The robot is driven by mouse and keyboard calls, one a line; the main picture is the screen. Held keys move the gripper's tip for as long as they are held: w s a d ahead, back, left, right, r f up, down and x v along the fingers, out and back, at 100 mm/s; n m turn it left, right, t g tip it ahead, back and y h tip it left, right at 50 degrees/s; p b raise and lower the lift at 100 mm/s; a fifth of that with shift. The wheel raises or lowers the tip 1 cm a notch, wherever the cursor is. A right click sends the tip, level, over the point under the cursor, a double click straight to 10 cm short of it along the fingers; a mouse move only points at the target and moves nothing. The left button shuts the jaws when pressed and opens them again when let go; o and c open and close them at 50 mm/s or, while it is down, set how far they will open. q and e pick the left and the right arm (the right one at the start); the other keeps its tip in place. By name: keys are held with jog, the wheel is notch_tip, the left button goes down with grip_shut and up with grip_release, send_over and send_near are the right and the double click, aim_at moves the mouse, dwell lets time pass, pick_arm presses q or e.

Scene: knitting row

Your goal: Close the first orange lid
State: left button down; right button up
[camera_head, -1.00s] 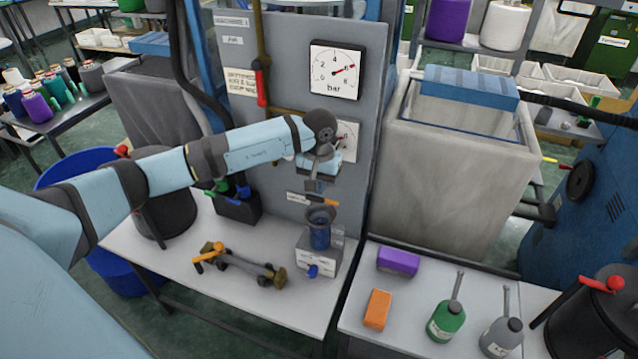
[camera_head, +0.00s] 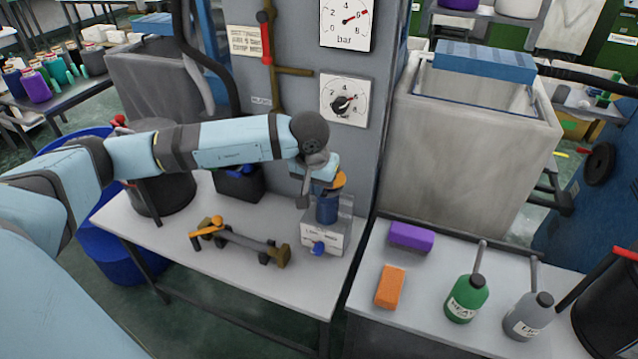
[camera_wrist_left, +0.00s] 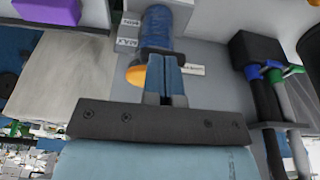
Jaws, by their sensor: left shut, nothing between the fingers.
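The orange lid (camera_head: 341,180) is at the top of a blue cup (camera_head: 327,209) on a small grey box at the right end of the left table. It is partly hidden behind my left gripper (camera_head: 303,200), so I cannot tell whether it lies flat on the rim. In the left wrist view the lid (camera_wrist_left: 135,75) shows just left of the fingers, near the dark rim of the cup (camera_wrist_left: 158,25). My left gripper (camera_wrist_left: 164,62) is shut and empty, close beside the cup's top; contact with the lid is unclear. My right gripper is not in view.
A grey panel with gauges (camera_head: 345,100) stands behind the cup. A rod with an orange handle (camera_head: 235,241) lies on the left table. An orange block (camera_head: 389,287), a purple block (camera_head: 410,237) and bottles (camera_head: 466,299) stand on the right table.

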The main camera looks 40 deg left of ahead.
pick_arm(q)
jog(key=shift+s+d+f+b, duration=0.1)
jog(key=shift+s+f+b, duration=0.1)
jog(key=shift+f+b, duration=0.25)
jog(key=shift+s+f+b, duration=0.15)
jog(key=shift+f+b, duration=0.15)
jog(key=shift+f, duration=0.2)
jog(key=shift+w, duration=0.1)
jog(key=shift+w+r, duration=0.35)
jog(key=shift+w, duration=0.25)
jog(key=shift+r, duration=0.3)
jog(key=v, duration=0.1)
jog(key=p+v, duration=0.1)
jog(key=v, duration=0.2)
jog(key=shift+w+a+r+p, duration=0.2)
jog(key=shift+w+p, duration=0.05)
jog(key=shift+p, duration=0.15)
jog(key=s+d+r, duration=0.1)
jog(key=s+r, duration=0.5)
jog(key=shift+d+r, duration=0.2)
jog(key=shift+r, duration=0.1)
